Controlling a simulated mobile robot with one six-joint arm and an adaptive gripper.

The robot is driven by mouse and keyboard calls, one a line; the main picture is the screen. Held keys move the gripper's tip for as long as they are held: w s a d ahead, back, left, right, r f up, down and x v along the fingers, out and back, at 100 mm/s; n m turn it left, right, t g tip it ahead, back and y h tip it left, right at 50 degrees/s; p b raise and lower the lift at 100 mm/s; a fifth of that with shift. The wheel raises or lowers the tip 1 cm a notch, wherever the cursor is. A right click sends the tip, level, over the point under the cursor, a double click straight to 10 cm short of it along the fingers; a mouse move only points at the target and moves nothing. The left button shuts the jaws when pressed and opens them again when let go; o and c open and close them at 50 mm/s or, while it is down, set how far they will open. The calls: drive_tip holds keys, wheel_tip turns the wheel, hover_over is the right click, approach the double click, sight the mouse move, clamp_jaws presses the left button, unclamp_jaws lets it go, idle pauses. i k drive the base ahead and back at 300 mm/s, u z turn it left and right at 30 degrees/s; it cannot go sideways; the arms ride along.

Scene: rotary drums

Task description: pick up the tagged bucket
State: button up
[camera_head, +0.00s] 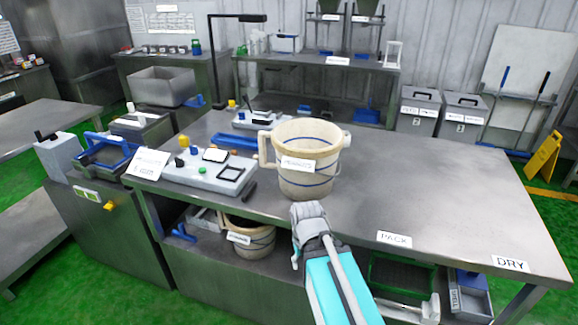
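A cream bucket (327,155) with a blue stripe near its rim and a white tag on its front stands upright on the metal table (430,190). Its handle sticks out at the left. A second cream bucket (262,246), also with a white tag, stands on the shelf under the table, partly hidden by the table edge. The tag writing is too small to read. My gripper (306,213) is just in front of and below the upper bucket in the picture. Its fingers are not clear, and I cannot tell whether it touches the bucket.
A white tray of small parts (210,170) and a scale (245,120) lie left of the bucket. The table's right side is clear, with PACK (394,239) and DRY (510,263) labels at its front edge. A yellow floor sign (543,157) stands at the right.

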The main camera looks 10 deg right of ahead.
sight(307, 150)
drive_tip(key=u, duration=0.6)
drive_tip(key=k, duration=1.2)
drive_tip(key=z, duration=0.55)
drive_tip(key=i, duration=1)
